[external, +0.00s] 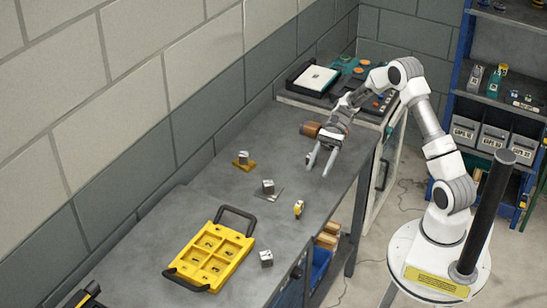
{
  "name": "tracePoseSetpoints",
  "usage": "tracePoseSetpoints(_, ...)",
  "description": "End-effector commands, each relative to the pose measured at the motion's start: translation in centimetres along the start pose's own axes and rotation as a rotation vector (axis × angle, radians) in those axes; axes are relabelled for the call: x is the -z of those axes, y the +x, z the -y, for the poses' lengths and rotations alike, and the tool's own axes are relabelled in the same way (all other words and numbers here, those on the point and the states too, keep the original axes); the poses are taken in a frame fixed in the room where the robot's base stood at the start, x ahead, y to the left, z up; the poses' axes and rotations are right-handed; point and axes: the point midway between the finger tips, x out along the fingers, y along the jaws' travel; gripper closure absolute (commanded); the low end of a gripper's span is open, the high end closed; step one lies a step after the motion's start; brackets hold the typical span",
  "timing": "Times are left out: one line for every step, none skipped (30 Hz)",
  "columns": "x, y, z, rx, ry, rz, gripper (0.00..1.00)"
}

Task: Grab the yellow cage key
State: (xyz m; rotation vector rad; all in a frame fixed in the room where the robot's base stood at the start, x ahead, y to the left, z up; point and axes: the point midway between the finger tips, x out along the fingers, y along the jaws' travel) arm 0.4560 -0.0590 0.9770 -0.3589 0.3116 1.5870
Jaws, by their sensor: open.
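A small yellow item with a dark part (299,208), which looks like the yellow cage key, lies on the grey bench (215,195) near its right edge. It is too small for me to make out its shape fully. My gripper (318,168) is open and empty, its two fingers spread and pointing down toward the bench. It is apart from the yellow item, farther back along the bench. I cannot tell its exact height above the bench.
A yellow tray with black handles (247,241) lies in front. Metal blocks stand at a yellow base (244,160), on a grey plate (268,187) and near the front edge (266,259). A brown cylinder (310,130) is beside my gripper. Blue shelving (463,60) stands at right.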

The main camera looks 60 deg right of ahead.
Motion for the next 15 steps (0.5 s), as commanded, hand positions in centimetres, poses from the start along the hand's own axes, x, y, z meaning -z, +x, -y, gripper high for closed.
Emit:
tracePoseSetpoints(0.7, 0.0, 0.1, 0.009, 0.016, 0.017, 0.45)
tracePoseSetpoints(0.9, 0.0, 0.2, 0.012, 0.022, 0.024, 0.45)
tracePoseSetpoints(1.0, 0.1, 0.3, 0.016, 0.027, 0.03, 0.45)
tracePoseSetpoints(1.0, 0.2, 0.3, 0.017, 0.029, 0.034, 0.45)
tracePoseSetpoints(1.0, 0.5, 0.3, 0.017, 0.031, 0.036, 0.45)
tracePoseSetpoints(1.0, 0.9, 0.3, 0.016, 0.032, 0.038, 0.45)
tracePoseSetpoints(1.0, 1.4, 0.3, 0.015, 0.032, 0.038, 0.45)
tracePoseSetpoints(0.9, 2.0, 0.3, 0.015, 0.032, 0.037, 0.45)
tracePoseSetpoints(0.9, 2.8, 0.3, 0.013, 0.031, 0.037, 0.45)
tracePoseSetpoints(0.8, 3.5, 0.3, 0.013, 0.031, 0.037, 0.45)
tracePoseSetpoints(0.8, 4.2, 0.3, 0.013, 0.031, 0.038, 0.45)
tracePoseSetpoints(0.8, 5.1, 0.3, 0.013, 0.032, 0.036, 0.45)
tracePoseSetpoints(0.8, 5.7, 0.3, 0.012, 0.031, 0.036, 0.45)
tracePoseSetpoints(0.8, 6.4, 0.4, 0.013, 0.031, 0.036, 0.45)
tracePoseSetpoints(0.8, 7.3, 0.3, 0.013, 0.031, 0.037, 0.45)
